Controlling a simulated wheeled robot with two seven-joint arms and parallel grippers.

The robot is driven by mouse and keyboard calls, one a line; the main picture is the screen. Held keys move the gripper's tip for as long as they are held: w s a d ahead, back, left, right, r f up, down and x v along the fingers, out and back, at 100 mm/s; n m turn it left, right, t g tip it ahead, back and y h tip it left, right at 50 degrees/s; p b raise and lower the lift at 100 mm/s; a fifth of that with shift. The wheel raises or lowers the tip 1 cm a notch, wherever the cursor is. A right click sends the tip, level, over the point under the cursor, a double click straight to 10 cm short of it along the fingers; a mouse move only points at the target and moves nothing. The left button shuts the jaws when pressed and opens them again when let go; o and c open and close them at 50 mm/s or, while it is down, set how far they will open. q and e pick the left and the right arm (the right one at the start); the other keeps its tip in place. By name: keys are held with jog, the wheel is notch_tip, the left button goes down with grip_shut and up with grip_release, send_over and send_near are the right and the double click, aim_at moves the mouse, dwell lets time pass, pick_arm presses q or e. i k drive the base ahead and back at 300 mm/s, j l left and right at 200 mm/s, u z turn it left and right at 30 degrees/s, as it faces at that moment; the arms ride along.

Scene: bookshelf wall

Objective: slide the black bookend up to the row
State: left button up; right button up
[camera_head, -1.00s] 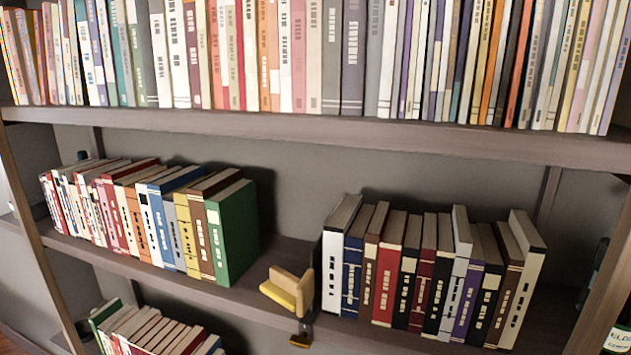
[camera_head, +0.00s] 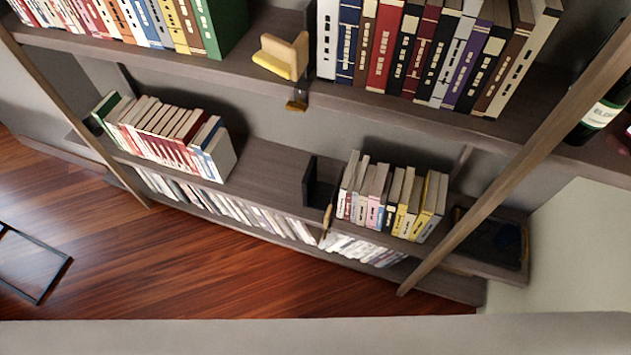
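The black bookend (camera_head: 309,181) stands upright on the lower shelf (camera_head: 265,175), near the middle of the picture. To its right is a row of books (camera_head: 385,198) with pale, pink, black and yellow spines. A small gap shows between the bookend and the first book of that row. The bookend's base is partly hard to make out. Neither of my grippers is in view.
Another book row (camera_head: 165,135) stands at the left of the same shelf, with bare shelf between it and the bookend. A yellow bookend (camera_head: 282,57) stands on the shelf above. A slanted upright (camera_head: 520,160) crosses at right. A dark frame (camera_head: 35,265) lies at left.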

aim_at(317, 195)
jog(key=i+j+u, duration=0.15)
jog(key=i+j, duration=0.3)
jog(key=j, duration=0.2)
jog(key=i+j+u, duration=0.2)
jog(key=i+j, duration=0.25)
jog(key=j, duration=0.15)
